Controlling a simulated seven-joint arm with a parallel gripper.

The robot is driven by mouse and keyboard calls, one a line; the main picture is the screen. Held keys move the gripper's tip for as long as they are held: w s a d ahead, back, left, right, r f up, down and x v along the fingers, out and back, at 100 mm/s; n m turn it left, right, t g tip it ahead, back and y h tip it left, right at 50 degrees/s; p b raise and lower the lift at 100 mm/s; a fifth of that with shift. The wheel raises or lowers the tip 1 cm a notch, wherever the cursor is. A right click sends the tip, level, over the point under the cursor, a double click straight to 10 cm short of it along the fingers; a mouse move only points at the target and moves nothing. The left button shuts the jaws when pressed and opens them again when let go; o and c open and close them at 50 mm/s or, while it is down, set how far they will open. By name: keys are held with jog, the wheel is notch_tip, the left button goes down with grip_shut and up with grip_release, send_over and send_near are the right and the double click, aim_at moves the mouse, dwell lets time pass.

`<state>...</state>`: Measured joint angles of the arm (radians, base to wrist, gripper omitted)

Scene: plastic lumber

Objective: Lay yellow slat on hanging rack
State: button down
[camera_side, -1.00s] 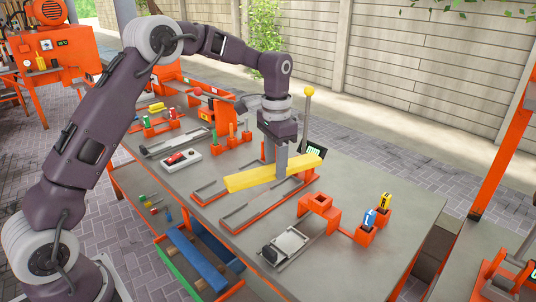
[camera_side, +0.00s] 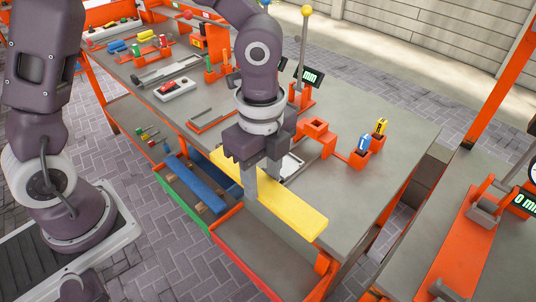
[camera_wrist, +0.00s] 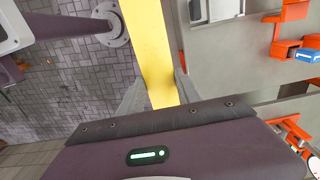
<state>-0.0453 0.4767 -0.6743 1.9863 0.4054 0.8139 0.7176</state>
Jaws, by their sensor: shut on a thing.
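My gripper (camera_side: 262,178) is shut on the yellow slat (camera_side: 298,212). The slat is held raised, running from upper left to lower right near the table's front edge. In the wrist view the slat (camera_wrist: 151,45) runs lengthwise between my fingers (camera_wrist: 157,95), with paving to its left and grey tabletop to its right. A rack hangs low along the table's front, with a green-edged section (camera_side: 180,203) holding blue slats (camera_side: 197,185) and a red-edged section (camera_side: 243,268) to the right. The slat and gripper hide part of the rack; no contact with it is clear.
On the grey table (camera_side: 345,185) stand an orange block fixture (camera_side: 318,130), blue and yellow tools in orange holders (camera_side: 366,150), and a yellow-topped post (camera_side: 305,45). A red item on a white tray (camera_side: 174,87) lies farther left. Bare tabletop lies right of the slat.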

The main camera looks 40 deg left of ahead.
send_over(264, 254)
notch_tip(264, 254, down, 17)
jog(key=shift+f, duration=0.1)
jog(key=shift+f, duration=4.2)
jog(key=shift+f, duration=0.65)
jog(key=c, duration=0.7)
grip_release()
jog(key=shift+c, duration=0.2)
